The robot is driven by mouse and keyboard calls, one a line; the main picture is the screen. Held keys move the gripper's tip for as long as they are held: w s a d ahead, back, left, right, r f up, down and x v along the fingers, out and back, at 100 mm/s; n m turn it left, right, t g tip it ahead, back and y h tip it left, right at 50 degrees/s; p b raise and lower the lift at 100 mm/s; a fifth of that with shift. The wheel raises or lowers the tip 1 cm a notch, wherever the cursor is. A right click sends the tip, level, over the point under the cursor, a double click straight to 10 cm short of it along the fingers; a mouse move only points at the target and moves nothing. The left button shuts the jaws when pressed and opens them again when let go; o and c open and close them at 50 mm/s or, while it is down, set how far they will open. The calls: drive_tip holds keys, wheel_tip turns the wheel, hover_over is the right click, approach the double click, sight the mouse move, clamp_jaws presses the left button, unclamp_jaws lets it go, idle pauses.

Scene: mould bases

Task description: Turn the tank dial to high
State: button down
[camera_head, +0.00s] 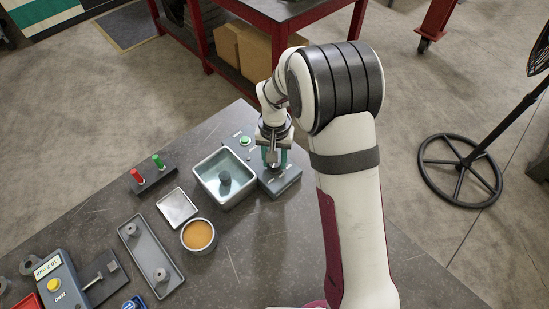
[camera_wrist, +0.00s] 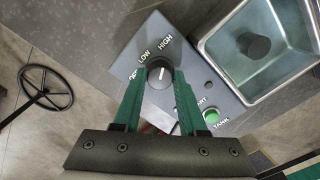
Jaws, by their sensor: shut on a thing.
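The tank dial (camera_wrist: 158,74) is a round dark knob on a grey control box (camera_wrist: 205,75). LOW and HIGH labels show above it in the wrist view, with another label partly hidden at the left. A short white mark shows on the knob, but I cannot tell surely which label it points to. My gripper (camera_wrist: 160,80) has its two green fingers on either side of the knob, shut on it. In the head view my gripper (camera_head: 273,157) is over the box (camera_head: 288,181) and hides the dial. The metal tank (camera_head: 207,186) stands beside the box, with a dark cylinder inside.
A green button (camera_wrist: 211,116) sits on the box near the TANK label. A cup of orange material (camera_head: 198,235), a small square tray (camera_head: 177,208) and a long tray (camera_head: 150,262) lie to the left. Red and green handles (camera_head: 152,175) stand farther left.

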idle(0.4)
drive_tip(key=shift+c, duration=2.3)
unclamp_jaws()
wheel_tip(320, 180, up, 16)
drive_tip(key=shift+f, duration=0.1)
drive_tip(key=s+d+r+m, duration=0.1)
drive_tip(key=s+d+r, duration=0.15)
drive_tip(key=s, duration=0.25)
drive_tip(key=s+d+r+m, duration=0.1)
drive_tip(key=s+d, duration=0.2)
drive_tip(key=s, duration=0.3)
drive_tip(key=s+d+f+m+y, duration=0.1)
drive_tip(key=s, duration=0.7)
drive_tip(key=s+d+f+m, duration=0.1)
drive_tip(key=s, duration=0.7)
drive_tip(key=shift+s+d+f+y, duration=0.15)
drive_tip(key=shift+d+f+y, duration=0.15)
drive_tip(key=shift+f+y, duration=0.1)
